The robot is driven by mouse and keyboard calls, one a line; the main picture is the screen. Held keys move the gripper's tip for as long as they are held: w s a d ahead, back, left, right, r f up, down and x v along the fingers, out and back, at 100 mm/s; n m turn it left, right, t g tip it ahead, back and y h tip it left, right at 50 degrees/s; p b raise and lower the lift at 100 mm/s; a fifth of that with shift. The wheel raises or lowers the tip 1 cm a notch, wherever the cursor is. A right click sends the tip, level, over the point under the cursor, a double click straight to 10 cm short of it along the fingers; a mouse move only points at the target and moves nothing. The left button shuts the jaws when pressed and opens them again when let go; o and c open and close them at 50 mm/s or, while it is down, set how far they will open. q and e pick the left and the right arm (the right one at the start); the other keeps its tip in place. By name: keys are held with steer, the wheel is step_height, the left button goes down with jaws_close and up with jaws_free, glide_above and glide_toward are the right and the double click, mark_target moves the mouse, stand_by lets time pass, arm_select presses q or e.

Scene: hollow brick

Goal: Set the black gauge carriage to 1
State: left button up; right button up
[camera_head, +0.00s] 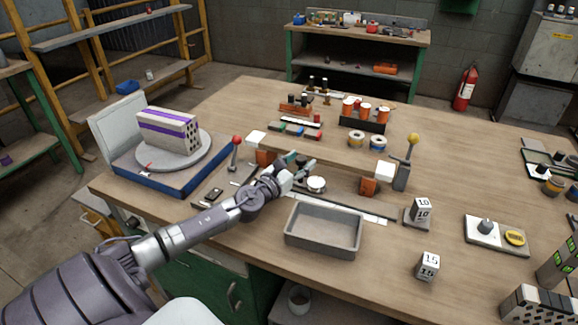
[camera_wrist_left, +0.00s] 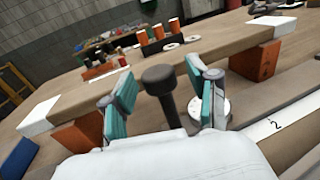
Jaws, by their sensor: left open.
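A black round-topped knob (camera_wrist_left: 160,80), which looks like the gauge carriage's handle, stands upright between the fingers of my left gripper in the left wrist view. My left gripper (camera_head: 300,168) is open around it, with a gap on both sides; it also shows in the left wrist view (camera_wrist_left: 162,100). In the head view the gripper largely hides the carriage. A pale scale strip (camera_head: 345,208) runs along the table's front; its numeral 2 (camera_wrist_left: 277,124) is right of the gripper in the wrist view. Where the carriage points on the scale is hidden.
A wooden beam (camera_head: 330,152) on orange bricks lies just behind the gripper. A white-topped round piece (camera_head: 316,184) is close to its right. A grey tray (camera_head: 323,231) stands in front. A turntable (camera_head: 165,158) with a striped brick is at left.

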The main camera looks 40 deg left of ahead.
arm_select(q)
steer(key=s, duration=1.1)
steer(key=shift+s, duration=0.2)
steer(key=shift+d, duration=0.1)
